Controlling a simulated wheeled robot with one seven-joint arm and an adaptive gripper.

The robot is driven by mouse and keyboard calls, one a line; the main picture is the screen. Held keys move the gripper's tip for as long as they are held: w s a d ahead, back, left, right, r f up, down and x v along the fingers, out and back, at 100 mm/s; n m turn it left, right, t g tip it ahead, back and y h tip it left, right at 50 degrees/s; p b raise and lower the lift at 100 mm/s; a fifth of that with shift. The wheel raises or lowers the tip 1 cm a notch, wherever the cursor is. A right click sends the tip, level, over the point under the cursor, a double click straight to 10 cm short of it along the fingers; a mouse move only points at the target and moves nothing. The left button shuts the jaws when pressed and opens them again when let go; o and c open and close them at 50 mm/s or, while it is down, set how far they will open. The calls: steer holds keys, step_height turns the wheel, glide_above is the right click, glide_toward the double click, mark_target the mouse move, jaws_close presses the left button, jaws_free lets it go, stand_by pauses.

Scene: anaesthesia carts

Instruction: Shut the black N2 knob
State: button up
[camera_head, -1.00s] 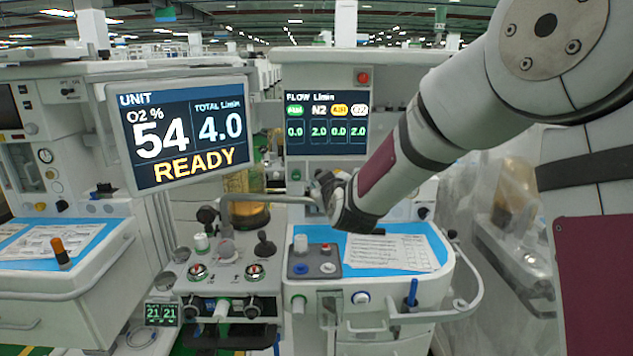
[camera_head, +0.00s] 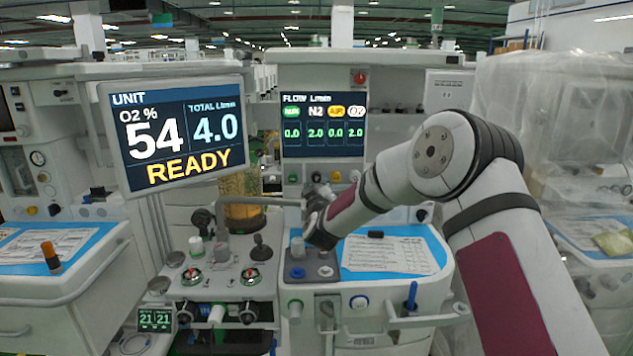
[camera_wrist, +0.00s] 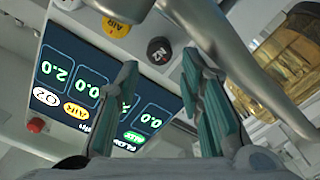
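The black N2 knob (camera_wrist: 158,50) shows in the wrist view just beyond my fingertips, roughly centred between them. In the head view it is a small dark spot (camera_head: 316,177) under the flow screen. My gripper (camera_wrist: 159,65) is open, with its two teal-padded fingers apart and nothing between them. I cannot tell how far the knob is from the tips. In the head view my gripper (camera_head: 314,214) is below the knob row. The flow screen (camera_head: 323,124) reads N2 2.0 and O2 2.0, with the other two at 0.0.
The yellow AIR knob (camera_wrist: 117,27) sits beside the N2 knob. A grey metal bar (camera_wrist: 225,50) crosses close by in the wrist view, near an amber canister (camera_wrist: 285,55). Below my gripper is a blue-topped work surface (camera_head: 425,240) with papers. The READY monitor (camera_head: 178,133) stands left.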

mark_target(316, 178)
steer(key=shift+w, duration=3)
steer(key=shift+c, duration=0.6)
jaws_close()
